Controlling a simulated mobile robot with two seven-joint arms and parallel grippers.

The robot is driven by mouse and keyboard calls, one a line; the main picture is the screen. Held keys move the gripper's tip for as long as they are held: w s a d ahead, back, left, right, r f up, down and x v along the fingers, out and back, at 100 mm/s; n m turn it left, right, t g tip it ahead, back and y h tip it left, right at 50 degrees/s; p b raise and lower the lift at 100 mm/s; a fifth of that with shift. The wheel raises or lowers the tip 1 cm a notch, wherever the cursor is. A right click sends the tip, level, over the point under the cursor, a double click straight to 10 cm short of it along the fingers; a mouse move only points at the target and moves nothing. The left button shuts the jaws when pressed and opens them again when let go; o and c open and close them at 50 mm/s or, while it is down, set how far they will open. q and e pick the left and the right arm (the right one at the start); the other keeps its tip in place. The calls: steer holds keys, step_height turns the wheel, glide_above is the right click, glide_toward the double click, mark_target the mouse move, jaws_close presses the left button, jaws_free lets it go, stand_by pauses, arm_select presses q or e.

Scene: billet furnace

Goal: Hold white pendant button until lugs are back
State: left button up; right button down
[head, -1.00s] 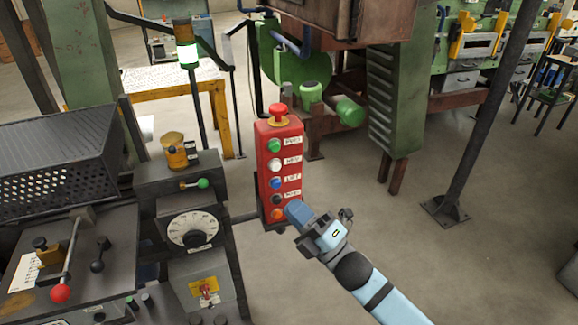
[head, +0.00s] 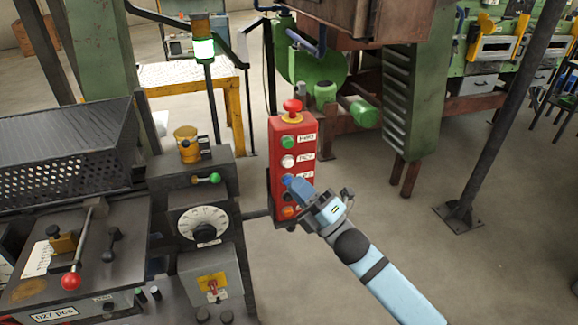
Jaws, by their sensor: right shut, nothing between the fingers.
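The red pendant (head: 292,140) hangs upright near the middle of the head view, with a red mushroom knob (head: 292,106) on top. Below it are a green button (head: 288,142), the white button (head: 287,161), a blue button mostly hidden behind my fingers, a dark one, and an orange one (head: 288,212). My right gripper (head: 292,184) is shut and empty, its tips at the pendant's face beside the blue button, below the white one. I cannot tell whether the tips touch the face. The white button is uncovered. My left gripper is out of view. I cannot make out the lugs.
A control console with a dial (head: 204,227), a red-knobbed lever (head: 72,279) and a green-knobbed lever (head: 213,178) stands left of the pendant. A lit stack lamp (head: 203,48) rises behind. A dark post (head: 500,120) stands at right. The floor at lower right is clear.

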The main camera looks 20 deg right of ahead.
mark_target(288, 163)
steer(key=shift+w+b, duration=0.35)
steer(key=shift+w, duration=1.4)
steer(key=shift+w, duration=0.1)
stand_by(0.6)
steer(key=shift+w, duration=0.3)
